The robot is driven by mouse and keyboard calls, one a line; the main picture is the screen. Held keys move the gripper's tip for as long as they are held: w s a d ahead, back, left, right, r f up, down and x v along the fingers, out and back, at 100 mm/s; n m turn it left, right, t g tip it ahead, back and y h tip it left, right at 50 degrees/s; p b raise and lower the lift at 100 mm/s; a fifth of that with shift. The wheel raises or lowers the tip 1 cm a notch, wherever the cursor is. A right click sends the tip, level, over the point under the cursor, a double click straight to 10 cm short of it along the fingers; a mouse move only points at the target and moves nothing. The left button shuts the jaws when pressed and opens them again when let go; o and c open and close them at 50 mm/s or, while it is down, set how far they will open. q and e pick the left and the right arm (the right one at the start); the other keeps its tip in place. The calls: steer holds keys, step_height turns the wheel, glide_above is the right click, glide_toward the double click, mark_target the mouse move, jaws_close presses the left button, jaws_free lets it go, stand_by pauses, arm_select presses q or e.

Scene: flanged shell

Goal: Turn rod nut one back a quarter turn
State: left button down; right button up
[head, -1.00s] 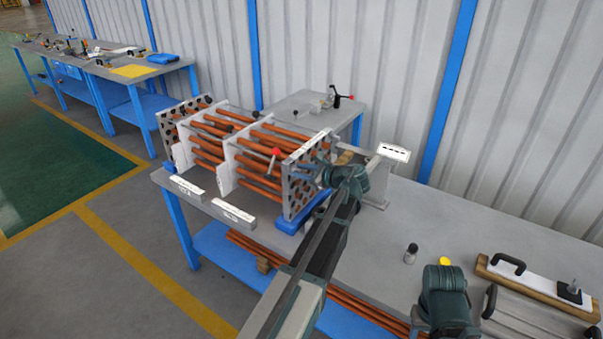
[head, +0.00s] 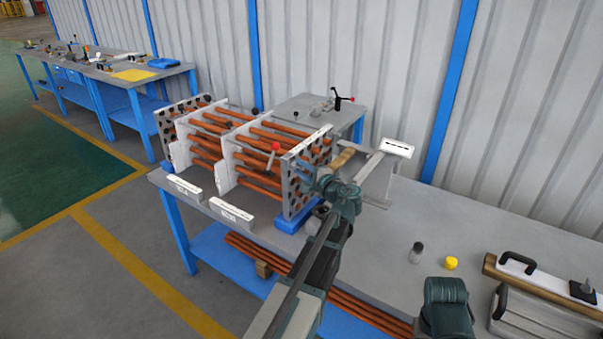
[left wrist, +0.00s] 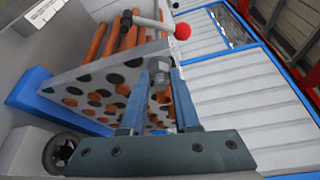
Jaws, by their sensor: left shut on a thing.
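The shell's tube bundle has copper-coloured tubes and a perforated grey end plate (head: 294,187); the plate also shows in the left wrist view (left wrist: 100,85). My left gripper (head: 308,175) is at the right side of this plate. In the left wrist view my left gripper (left wrist: 158,82) has its two blue fingers on either side of a grey metal nut on a rod (left wrist: 161,75), beside the plate's edge. It is shut on that nut. In the head view the gripper hides the nut.
A red-ball lever (head: 275,146) stands close by the plate; its ball shows near the fingers in the left wrist view (left wrist: 182,31). A wooden-handled tool (head: 343,157) and a white-labelled stand (head: 396,148) are behind my wrist.

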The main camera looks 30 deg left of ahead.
arm_select(q)
steer(key=shift+a+f+n+b, duration=0.1)
steer(key=shift+n+b, duration=0.2)
steer(key=shift+n, duration=0.2)
stand_by(0.3)
steer(key=c, duration=0.6)
jaws_free()
steer(key=shift+a, duration=0.2)
steer(key=shift+c, duration=0.2)
steer(key=shift+d, duration=0.15)
steer(key=shift+s+d, duration=0.1)
steer(key=shift+s+d, duration=0.15)
steer(key=shift+d, duration=0.2)
steer(key=f+v, duration=0.1)
steer(key=v, duration=1.1)
steer(key=shift+s+d+r+p, duration=0.3)
steer(key=shift+d+r, duration=0.05)
